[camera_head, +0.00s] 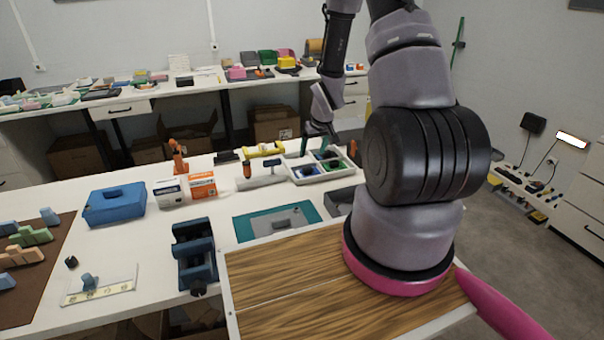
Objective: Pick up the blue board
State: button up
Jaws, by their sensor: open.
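A flat teal-blue board (243,230) lies on the white table, in front of the tray. A grey plate and a small grey part lie on it. It is the only flat, blue, board-like thing I can make out clearly. My gripper (319,146) hangs from my arm above or just behind the white divided tray (297,177), with its dark fingers apart. It looks empty and is apart from the board, farther back and to the right. My arm hides part of the table to the right of the board.
A blue case (115,206) stands at the left. A dark blue vise (194,255) stands left of the board. White and orange boxes (203,185), a yellow-topped tool (264,151) and a dark grey box (340,200) stand around it. Wooden planks (290,290) lie in front.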

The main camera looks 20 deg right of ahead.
aim_at(308, 168)
jog(key=x, duration=1)
grip_shut()
